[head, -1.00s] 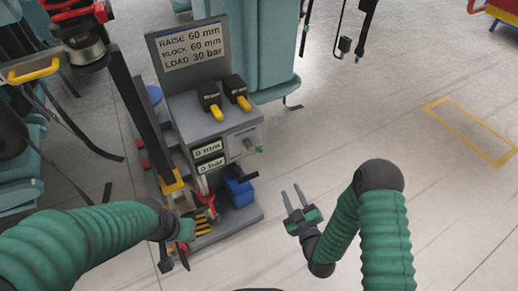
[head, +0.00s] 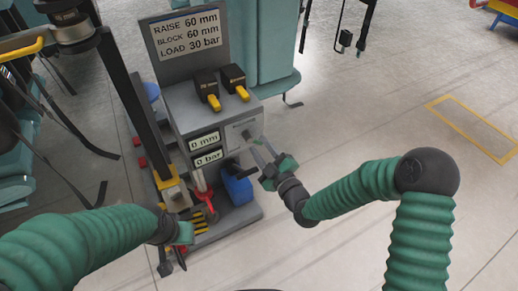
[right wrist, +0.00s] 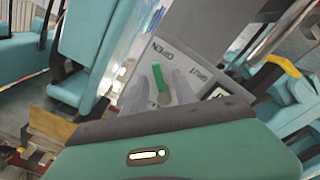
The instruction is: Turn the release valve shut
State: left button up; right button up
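The release valve is on the side of the grey console (head: 185,112). Its green handle (right wrist: 158,78) shows in the right wrist view, below the printed words OPEN and SHUT. My right gripper (head: 262,149) is open, with its two grey fingers pointing at the valve's panel. In the right wrist view, the fingers lie on either side of the green handle, with gaps; I cannot tell whether they touch it. In the head view the handle is mostly hidden near the fingertips. My left gripper (head: 184,234) is low at the console's front; its fingers are unclear.
Two black switches with yellow levers (head: 225,88) top the console. Displays read 0 mm and 0 bar (head: 207,148). A blue box (head: 237,186) and a red-handled part (head: 205,196) stand below. A dark column (head: 125,95) rises at left.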

jog(key=shift+w+a, duration=0.35)
jog(key=shift+w, duration=0.2)
grip_shut()
jog(key=a+m+p, duration=0.1)
jog(key=m+p, duration=0.1)
jog(key=m, duration=0.2)
jog(key=s+a+m+p, duration=0.1)
jog(key=m+p, duration=0.1)
jog(key=m, duration=0.3)
jog(key=s+a+m+p, duration=0.1)
jog(key=m, duration=0.3)
jog(key=shift+a+f+m+p, duration=0.15)
jog(key=shift+f+m+p, duration=0.15)
jog(key=shift+p, duration=0.1)
jog(key=shift+s+a+r+m+p, duration=0.15)
jog(key=shift+m+p, duration=0.15)
jog(key=shift+m, duration=0.45)
jog(key=shift+w+a+m+p, duration=0.15)
jog(key=shift+m+p, duration=0.15)
jog(key=shift+m, duration=0.4)
jog(key=shift+s+a+r+m+p, duration=0.15)
jog(key=shift+m+p, duration=0.15)
jog(key=shift+m, duration=0.45)
jog(key=shift+f, duration=0.1)
